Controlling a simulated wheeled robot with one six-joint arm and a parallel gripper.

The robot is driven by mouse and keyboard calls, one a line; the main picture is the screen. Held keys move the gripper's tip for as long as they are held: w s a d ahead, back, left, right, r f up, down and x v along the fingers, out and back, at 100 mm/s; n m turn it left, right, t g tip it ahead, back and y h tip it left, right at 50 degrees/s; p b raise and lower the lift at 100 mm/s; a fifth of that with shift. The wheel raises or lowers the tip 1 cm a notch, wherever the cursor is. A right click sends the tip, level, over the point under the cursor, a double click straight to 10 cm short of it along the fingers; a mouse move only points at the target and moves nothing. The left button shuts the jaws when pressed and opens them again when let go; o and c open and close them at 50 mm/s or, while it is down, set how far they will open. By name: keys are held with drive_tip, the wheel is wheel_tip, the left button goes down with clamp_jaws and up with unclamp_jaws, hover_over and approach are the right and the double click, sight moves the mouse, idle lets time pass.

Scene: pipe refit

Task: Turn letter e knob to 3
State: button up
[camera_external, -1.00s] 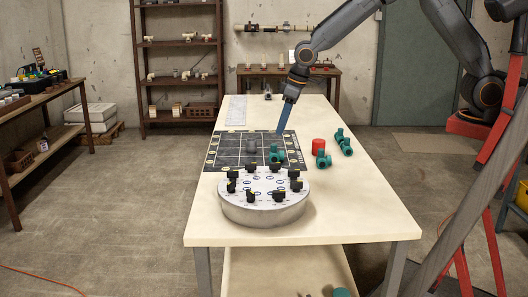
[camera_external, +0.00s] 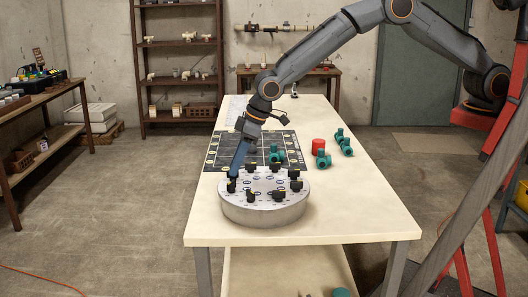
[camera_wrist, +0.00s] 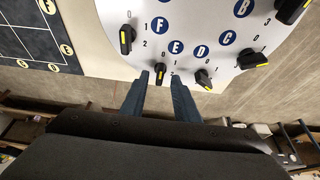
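A round grey-white dial drum (camera_external: 262,210) stands on the near end of the table, ringed with black knobs. In the wrist view its white top (camera_wrist: 190,20) carries blue letters. The knob by letter E (camera_wrist: 159,75) is black with a yellow mark and sits between my two blue fingertips. My gripper (camera_wrist: 160,77) is open around it, with a finger on either side; contact is not clear. Some digits by this knob are small or covered, so its setting is unclear. In the external view my gripper (camera_external: 234,174) points down at the drum's left rim.
Neighbouring knobs stand close: F's knob (camera_wrist: 126,39) to the left and D's knob (camera_wrist: 203,80) to the right. A dark gridded board (camera_external: 222,150) lies behind the drum. Green fittings (camera_external: 322,160) and a red cylinder (camera_external: 318,146) stand to the right. The table's front right is clear.

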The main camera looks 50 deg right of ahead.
drive_tip(key=shift+w+a+f, duration=0.15)
drive_tip(key=shift+w+f, duration=0.05)
drive_tip(key=shift+f, duration=0.35)
clamp_jaws()
